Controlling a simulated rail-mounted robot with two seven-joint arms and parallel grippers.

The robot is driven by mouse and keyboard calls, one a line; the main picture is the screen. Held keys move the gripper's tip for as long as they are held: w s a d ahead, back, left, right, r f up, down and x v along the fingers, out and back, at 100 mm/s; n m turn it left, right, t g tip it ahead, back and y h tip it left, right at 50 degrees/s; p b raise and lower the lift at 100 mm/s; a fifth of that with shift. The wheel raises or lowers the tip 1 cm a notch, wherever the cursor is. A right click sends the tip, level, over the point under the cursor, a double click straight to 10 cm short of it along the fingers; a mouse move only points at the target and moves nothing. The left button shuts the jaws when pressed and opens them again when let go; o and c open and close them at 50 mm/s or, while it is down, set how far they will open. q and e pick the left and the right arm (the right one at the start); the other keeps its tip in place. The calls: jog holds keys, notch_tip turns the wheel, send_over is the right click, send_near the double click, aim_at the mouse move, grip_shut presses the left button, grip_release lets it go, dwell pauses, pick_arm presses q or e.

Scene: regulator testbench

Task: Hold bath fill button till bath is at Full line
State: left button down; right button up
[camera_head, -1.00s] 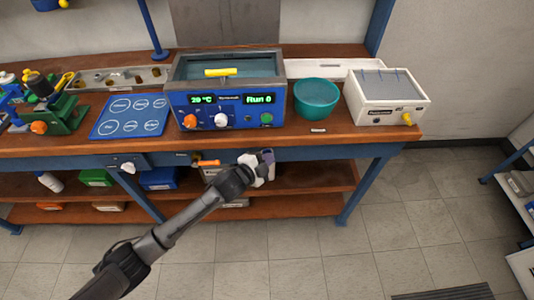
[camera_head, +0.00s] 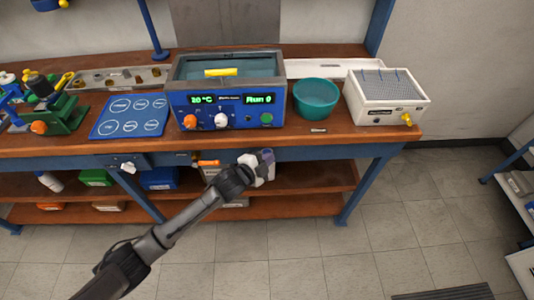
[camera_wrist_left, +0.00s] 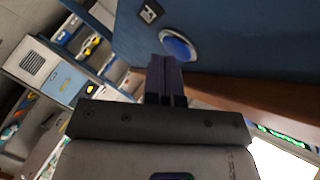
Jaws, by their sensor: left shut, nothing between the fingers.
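The bath (camera_head: 228,112) is a grey-rimmed tank with a blue front on the bench, its displays reading about 20 °C and Run 0. Teal water (camera_head: 250,69) and a yellow bar (camera_head: 221,72) show inside; I cannot make out a Full line. In the left wrist view a round blue button (camera_wrist_left: 178,46) with a pale ring sits on the blue panel below the wooden edge. My left gripper (camera_head: 267,155) is shut and empty; its fingertips (camera_wrist_left: 163,60) are beside the button, contact unclear. It hides the button in the head view. My right gripper is out of view.
A teal bowl (camera_head: 316,98) and a white box (camera_head: 388,98) stand right of the bath. A blue mat with circles (camera_head: 130,116) lies to its left. Lower shelves (camera_head: 300,177) hold bins. The floor in front is clear.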

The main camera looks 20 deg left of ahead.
pick_arm(q)
jog(key=shift+s+r, duration=0.1)
jog(key=shift+s+d+p, duration=0.35)
jog(key=shift+s+p, duration=0.35)
jog(key=s+p, duration=0.1)
jog(key=s+d+p, duration=0.1)
jog(key=s, duration=0.1)
jog(key=s+d+p, duration=0.1)
jog(key=shift+s, duration=0.25)
dwell(0.3)
dwell(0.5)
